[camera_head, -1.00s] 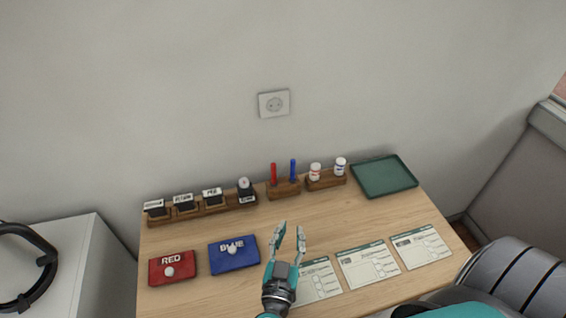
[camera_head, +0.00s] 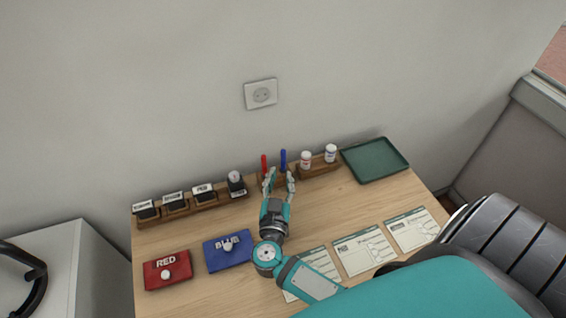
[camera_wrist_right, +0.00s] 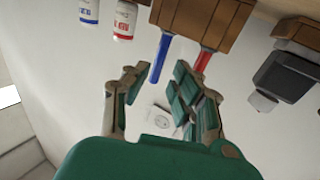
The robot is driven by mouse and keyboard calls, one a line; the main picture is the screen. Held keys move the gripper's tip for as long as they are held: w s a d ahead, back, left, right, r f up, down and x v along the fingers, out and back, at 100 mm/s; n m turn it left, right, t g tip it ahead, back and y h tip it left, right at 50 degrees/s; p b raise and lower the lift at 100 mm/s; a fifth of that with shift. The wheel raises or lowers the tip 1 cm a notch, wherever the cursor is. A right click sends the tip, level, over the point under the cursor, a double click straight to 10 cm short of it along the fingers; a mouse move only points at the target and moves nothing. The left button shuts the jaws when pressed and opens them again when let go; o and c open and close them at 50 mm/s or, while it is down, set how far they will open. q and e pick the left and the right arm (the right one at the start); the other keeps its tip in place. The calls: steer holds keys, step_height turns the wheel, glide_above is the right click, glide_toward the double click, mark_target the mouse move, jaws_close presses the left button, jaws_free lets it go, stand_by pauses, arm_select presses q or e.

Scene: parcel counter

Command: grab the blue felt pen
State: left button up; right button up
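The blue felt pen (camera_head: 283,158) stands upright in a wooden holder (camera_head: 262,179) at the back of the counter, with the red felt pen (camera_head: 264,163) to its left. My right gripper (camera_head: 280,176) is open in front of the holder and hides part of it. In the right wrist view the blue pen (camera_wrist_right: 160,57) has its end between the spread fingers (camera_wrist_right: 155,85), apart from both. The red pen (camera_wrist_right: 202,62) is beyond the right-hand finger there. My left gripper is not in view.
Two bottles (camera_head: 306,160) stand in a wooden rack right of the pens, near a green tray (camera_head: 375,160). Several stamps (camera_head: 204,194) stand in a rack to the left. Red (camera_head: 167,270) and blue (camera_head: 229,250) pads and several forms (camera_head: 365,250) lie in front.

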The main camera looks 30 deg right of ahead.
mark_target(283, 162)
steer(key=x, duration=0.7)
jaws_close()
